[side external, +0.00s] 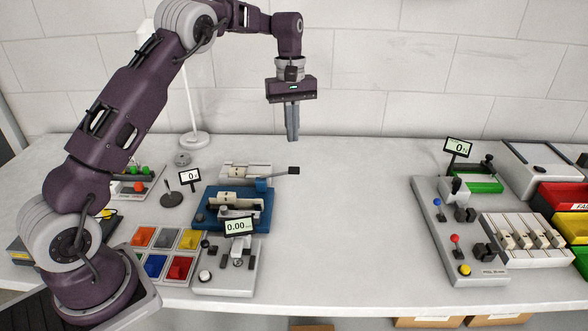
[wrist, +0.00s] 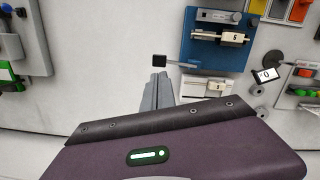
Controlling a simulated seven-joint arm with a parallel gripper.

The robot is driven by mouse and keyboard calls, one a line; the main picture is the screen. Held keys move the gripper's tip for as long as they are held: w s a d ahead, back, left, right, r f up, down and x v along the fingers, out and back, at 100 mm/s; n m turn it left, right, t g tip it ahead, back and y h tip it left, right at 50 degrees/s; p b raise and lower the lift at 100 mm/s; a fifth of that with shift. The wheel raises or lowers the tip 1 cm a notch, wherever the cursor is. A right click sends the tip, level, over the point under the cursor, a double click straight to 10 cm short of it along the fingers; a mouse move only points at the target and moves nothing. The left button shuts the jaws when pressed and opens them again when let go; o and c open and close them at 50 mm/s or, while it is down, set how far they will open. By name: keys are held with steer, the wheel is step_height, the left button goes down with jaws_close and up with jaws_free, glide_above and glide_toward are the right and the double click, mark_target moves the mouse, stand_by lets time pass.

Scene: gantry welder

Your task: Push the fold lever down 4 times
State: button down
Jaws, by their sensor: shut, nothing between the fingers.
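The fold lever (side external: 293,170) is a thin rod with a black square knob. It sticks out to the right from a blue bracket on the blue-based machine (side external: 210,222). In the wrist view the knob (wrist: 159,61) lies just beyond my fingertips. My gripper (side external: 293,138) is shut and empty, pointing straight down. It hangs above the table and appears above the knob in the side view, with a visible gap. A small counter display (side external: 190,177) to the left of the machine reads 0.
A device with a 0.00 display (side external: 239,227) stands in front of the machine, beside coloured bins (side external: 168,254). A grey control panel (side external: 460,240) with several buttons stands at the right. A white lamp (side external: 195,140) is behind. The middle of the table is clear.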

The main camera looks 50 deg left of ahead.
mark_target(293, 167)
steer(key=f, duration=0.6)
steer(key=shift+s+d+f, duration=0.15)
steer(key=shift+d+f, duration=0.2)
steer(key=shift+f, duration=0.1)
steer(key=shift+f, duration=0.1)
step_height(293, 167, down, 4)
steer(key=shift+r, duration=0.25)
steer(key=a, duration=0.1)
steer(key=w+a+r, duration=0.1)
steer(key=shift+w+a, duration=0.2)
steer(key=shift+a, duration=0.15)
steer(key=shift+r, duration=0.1)
